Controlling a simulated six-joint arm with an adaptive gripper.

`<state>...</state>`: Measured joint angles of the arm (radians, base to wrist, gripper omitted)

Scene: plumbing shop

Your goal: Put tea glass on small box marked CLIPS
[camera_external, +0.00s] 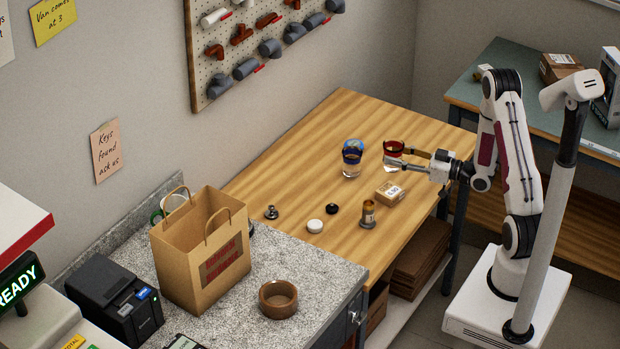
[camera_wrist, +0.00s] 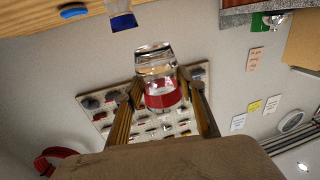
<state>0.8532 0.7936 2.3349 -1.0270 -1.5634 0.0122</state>
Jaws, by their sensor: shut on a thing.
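The tea glass (camera_external: 393,147) is clear with a red band. My gripper (camera_external: 398,157) is shut on it from the right, with one finger on each side. The wrist view shows the glass (camera_wrist: 158,72) between my two fingers, rim and red part both visible. I cannot tell whether its base touches the table. The small cardboard box (camera_external: 390,194) with a white label lies on the wooden table, just in front of the glass and below it in the outside view. Its label is too small to read surely.
A blue-marked clear glass (camera_external: 352,163) stands close left of the held glass. A brass fitting (camera_external: 368,214), a black cap (camera_external: 332,209) and a white cap (camera_external: 315,226) stand in front of the box. The table's (camera_external: 300,150) back left is clear.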

